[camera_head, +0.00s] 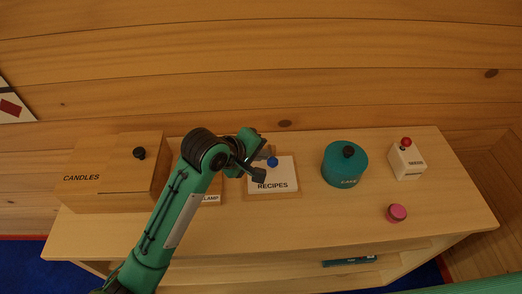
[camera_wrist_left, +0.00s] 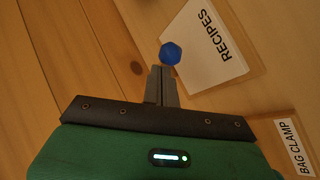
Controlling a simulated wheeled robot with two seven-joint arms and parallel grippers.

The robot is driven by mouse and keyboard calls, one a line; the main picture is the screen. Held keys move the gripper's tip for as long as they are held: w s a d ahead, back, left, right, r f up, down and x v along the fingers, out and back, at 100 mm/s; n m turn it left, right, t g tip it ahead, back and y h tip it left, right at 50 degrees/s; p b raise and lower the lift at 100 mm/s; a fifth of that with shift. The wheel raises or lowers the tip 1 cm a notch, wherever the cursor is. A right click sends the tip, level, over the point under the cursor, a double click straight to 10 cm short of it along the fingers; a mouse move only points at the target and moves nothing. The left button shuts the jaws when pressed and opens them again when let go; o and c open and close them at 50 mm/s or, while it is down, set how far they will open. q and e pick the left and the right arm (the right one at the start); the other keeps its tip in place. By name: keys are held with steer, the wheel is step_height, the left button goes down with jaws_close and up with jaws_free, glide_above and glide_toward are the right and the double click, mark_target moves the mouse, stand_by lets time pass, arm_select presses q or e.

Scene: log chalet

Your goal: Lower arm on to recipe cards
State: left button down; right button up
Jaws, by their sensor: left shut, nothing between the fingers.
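The recipe cards (camera_head: 285,178) are a white stack labelled RECIPES on a tan wooden base, with a blue knob (camera_head: 272,162) at the top. They lie on the wooden shelf top, and the label also shows in the left wrist view (camera_wrist_left: 205,60). My left gripper (camera_head: 264,165) is over the upper left part of the cards, beside the blue knob. In the left wrist view its shut, empty fingers (camera_wrist_left: 161,75) point at the blue knob (camera_wrist_left: 171,53), with their tips just short of it in the picture. I cannot tell whether they touch. My right gripper is not in view.
A wooden CANDLES box (camera_head: 108,175) stands at the left. A BAG CLAMP label (camera_wrist_left: 296,146) lies beside the cards, partly hidden by my arm. The front middle is clear.

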arm_select(q)
steer(key=shift+s+f+t, duration=0.3)
steer(key=shift+f, duration=0.05)
steer(key=shift+s+f+m+t, duration=0.3)
steer(key=shift+s+f+t, duration=0.05)
steer(key=shift+f+t, duration=0.15)
steer(key=shift+s+f+m+t+h+b, duration=0.2)
steer(key=shift+s+f+m+t+b, duration=0.1)
steer(key=shift+f+t, duration=0.25)
steer(key=shift+s+f+m+t+h+b, duration=0.2)
steer(key=shift+s+f+t, duration=0.1)
steer(key=shift+f+t, duration=0.25)
steer(key=shift+f, duration=0.3)
steer(key=shift+s+f+p, duration=0.1)
steer(key=shift+f+p, duration=0.3)
steer(key=shift+f, duration=0.2)
steer(key=shift+s, duration=0.1)
steer(key=b+v, duration=0.1)
steer(key=v, duration=1.2)
steer(key=shift+s+a, duration=0.25)
